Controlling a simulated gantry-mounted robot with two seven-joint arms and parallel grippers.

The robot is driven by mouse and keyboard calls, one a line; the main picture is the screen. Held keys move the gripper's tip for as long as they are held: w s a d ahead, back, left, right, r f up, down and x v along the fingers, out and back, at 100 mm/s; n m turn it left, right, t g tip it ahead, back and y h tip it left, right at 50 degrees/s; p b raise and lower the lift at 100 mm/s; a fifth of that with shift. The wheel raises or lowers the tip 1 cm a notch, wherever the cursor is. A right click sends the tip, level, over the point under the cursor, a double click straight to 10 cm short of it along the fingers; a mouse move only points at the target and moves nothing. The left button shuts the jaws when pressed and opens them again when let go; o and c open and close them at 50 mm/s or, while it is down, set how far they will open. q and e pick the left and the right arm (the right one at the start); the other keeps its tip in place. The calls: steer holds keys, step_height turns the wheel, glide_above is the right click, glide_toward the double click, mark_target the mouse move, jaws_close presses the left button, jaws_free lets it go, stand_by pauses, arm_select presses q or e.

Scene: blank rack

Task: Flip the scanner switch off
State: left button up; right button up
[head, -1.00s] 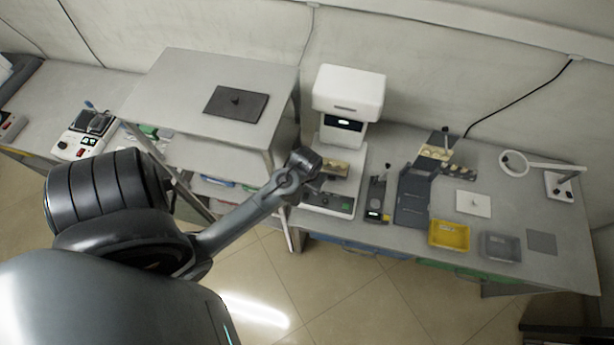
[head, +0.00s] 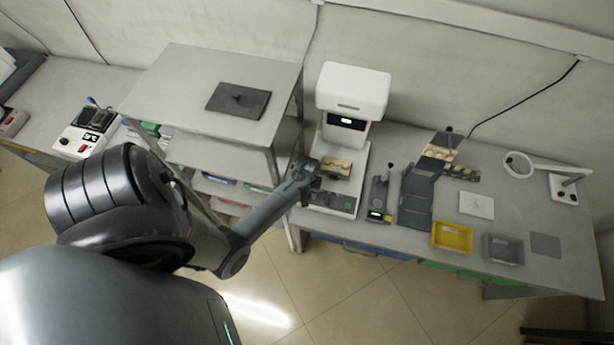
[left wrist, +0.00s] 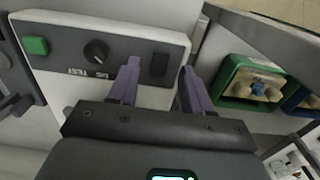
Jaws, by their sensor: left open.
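The scanner (head: 352,90) is a white machine with a white head over a base, standing just right of the grey shelf unit. Its dark control panel (left wrist: 62,48) fills the upper left of the left wrist view, with a green button (left wrist: 35,46), a round black knob (left wrist: 96,51) and a black rocker switch (left wrist: 160,64). My left gripper (left wrist: 158,72) is open, its two purple fingers pointing at the panel. The rocker switch shows between the fingertips; I cannot tell whether they touch it. In the head view my left gripper (head: 314,184) is at the scanner's front left corner, partly hidden by its wrist.
The grey shelf unit (head: 185,85) stands close to the left of my gripper. Right of the scanner are a small black device (head: 379,200), a dark grey folder-like stand (head: 413,205), a yellow tray (head: 451,236) and a grey tray (head: 502,248). A green bin (left wrist: 235,80) is right of the fingers.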

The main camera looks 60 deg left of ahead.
arm_select(q)
steer(key=shift+f, duration=1.1)
steer(key=shift+c, duration=0.2)
